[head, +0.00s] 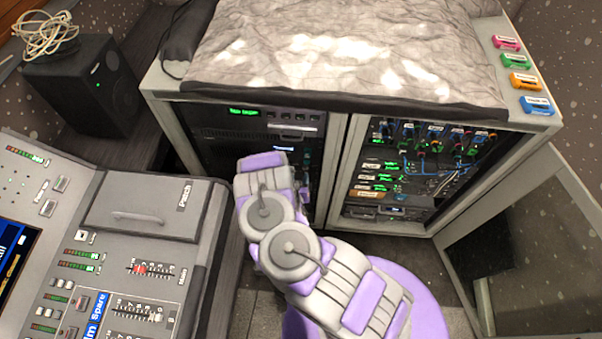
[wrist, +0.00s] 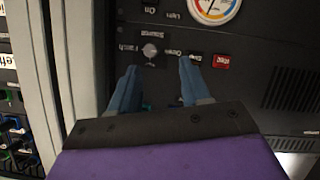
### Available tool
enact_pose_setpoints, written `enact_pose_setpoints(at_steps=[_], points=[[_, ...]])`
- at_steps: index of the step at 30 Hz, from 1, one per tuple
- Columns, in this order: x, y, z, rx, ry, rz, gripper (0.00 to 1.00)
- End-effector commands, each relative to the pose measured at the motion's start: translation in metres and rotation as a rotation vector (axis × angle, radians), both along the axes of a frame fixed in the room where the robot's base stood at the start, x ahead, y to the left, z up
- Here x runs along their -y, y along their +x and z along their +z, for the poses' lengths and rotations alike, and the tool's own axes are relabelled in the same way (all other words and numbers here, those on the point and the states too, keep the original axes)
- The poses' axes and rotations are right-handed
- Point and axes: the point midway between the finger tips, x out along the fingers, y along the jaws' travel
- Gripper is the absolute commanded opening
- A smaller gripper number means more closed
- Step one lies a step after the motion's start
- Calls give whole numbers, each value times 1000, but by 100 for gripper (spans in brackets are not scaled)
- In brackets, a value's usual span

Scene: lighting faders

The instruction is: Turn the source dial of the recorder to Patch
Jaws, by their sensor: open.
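In the wrist view, a small round grey dial (wrist: 151,51) sits on a dark panel (wrist: 245,85), with small upside-down labels around it. One label beside it reads like Patch (wrist: 127,48). Which label the dial points to is too small to tell. My gripper (wrist: 160,70) is open and empty, with its blue fingers spread below the dial in the picture, one to each side. Whether they touch the panel I cannot tell. In the head view my arm reaches to the left bay of the rack (head: 335,170); the dial and my fingertips are hidden there.
A red button (wrist: 221,61), a small labelled button (wrist: 195,57) and a round gauge (wrist: 213,8) are near the dial. A pale rack post (wrist: 70,60) stands to the left. The mixing console (head: 140,205) is left of my arm; an open glass door (head: 530,240) is right.

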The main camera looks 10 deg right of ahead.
Motion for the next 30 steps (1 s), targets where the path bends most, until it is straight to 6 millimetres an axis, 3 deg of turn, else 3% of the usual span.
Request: enact_pose_setpoints(at_steps=[9, 22, 30], points=[[21, 34, -16, 0, 7, -3, 47], [18, 40, -18, -4, 1, -2, 47], [22, 40, -18, -4, 7, -4, 21]])
